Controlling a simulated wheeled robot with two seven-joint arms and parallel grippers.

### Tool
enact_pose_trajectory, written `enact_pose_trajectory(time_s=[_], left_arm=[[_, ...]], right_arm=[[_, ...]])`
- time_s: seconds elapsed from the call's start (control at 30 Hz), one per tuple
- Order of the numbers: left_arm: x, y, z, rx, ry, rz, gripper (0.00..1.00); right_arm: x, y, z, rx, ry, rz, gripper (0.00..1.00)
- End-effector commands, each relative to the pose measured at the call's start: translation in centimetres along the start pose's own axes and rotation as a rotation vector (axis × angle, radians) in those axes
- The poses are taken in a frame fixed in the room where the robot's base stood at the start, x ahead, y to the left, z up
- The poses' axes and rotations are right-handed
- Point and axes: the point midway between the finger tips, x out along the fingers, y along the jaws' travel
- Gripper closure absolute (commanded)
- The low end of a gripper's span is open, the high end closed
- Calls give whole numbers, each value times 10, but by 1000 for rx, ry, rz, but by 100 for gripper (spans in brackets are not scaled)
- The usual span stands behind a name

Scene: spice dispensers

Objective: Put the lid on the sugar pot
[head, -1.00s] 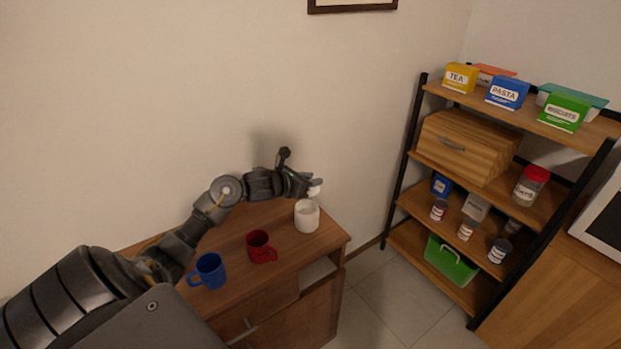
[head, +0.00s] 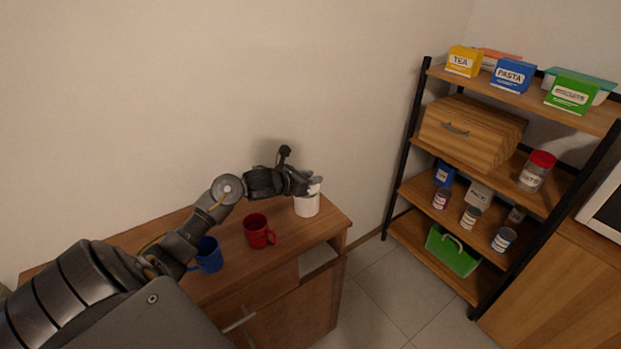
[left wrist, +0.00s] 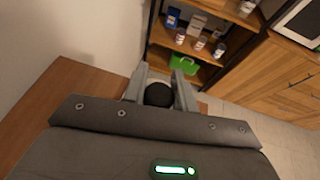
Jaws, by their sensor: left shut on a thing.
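The white sugar pot (head: 306,207) stands upright near the right end of the wooden cabinet top. My left gripper (head: 314,184) is at the pot's upper rim in the head view, its fingers overlapping the pot's top. In the left wrist view the gripper (left wrist: 159,88) is shut on a dark round knob (left wrist: 158,95) between its fingers, which I take to be the lid's. The lid's white body is mostly hidden, and I cannot tell whether it touches the rim. My right gripper is not in view.
A red mug (head: 258,232) and a blue mug (head: 208,256) stand left of the pot on the cabinet top (head: 285,236). The wall is close behind. A shelf unit (head: 398,150) with boxes and jars stands to the right, across a floor gap.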

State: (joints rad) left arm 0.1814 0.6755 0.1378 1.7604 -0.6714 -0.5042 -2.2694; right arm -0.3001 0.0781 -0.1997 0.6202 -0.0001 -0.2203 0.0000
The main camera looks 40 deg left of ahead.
Motion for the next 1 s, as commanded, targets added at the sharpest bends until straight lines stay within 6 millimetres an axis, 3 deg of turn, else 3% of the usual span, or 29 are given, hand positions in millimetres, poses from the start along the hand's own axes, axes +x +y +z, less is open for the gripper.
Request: enact_pose_trajectory(time_s=[1.0], left_arm=[[-1, 0, 1, 0, 0, 0, 95]], right_arm=[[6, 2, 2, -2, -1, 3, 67]])
